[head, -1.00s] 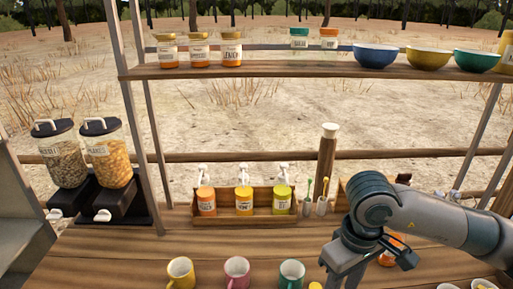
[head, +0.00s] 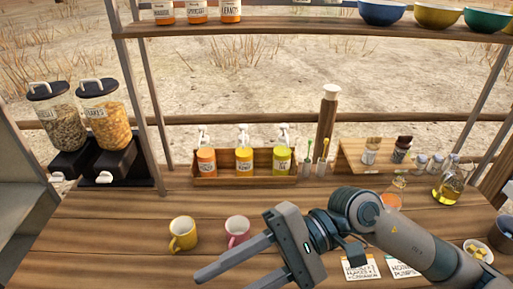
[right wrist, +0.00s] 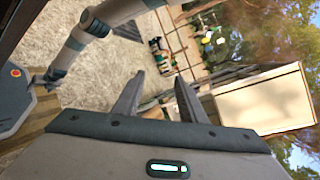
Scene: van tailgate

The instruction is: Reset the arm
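My right arm comes in from the right in the head view. Its gripper (head: 228,276) is held above the wooden counter (head: 95,225), with its fingers pointing left and toward the front. The two fingers are apart with nothing between them. The right wrist view also shows this gripper (right wrist: 157,92) with its fingers spread and empty. In that view a grey arm of mine crosses the upper left, but I cannot make out a left gripper on it. The head view shows no left arm.
A yellow mug (head: 183,234) and a pink mug (head: 237,231) stand close behind the right gripper. Behind them is a wooden caddy (head: 245,181) of pump bottles. The counter's left front is clear.

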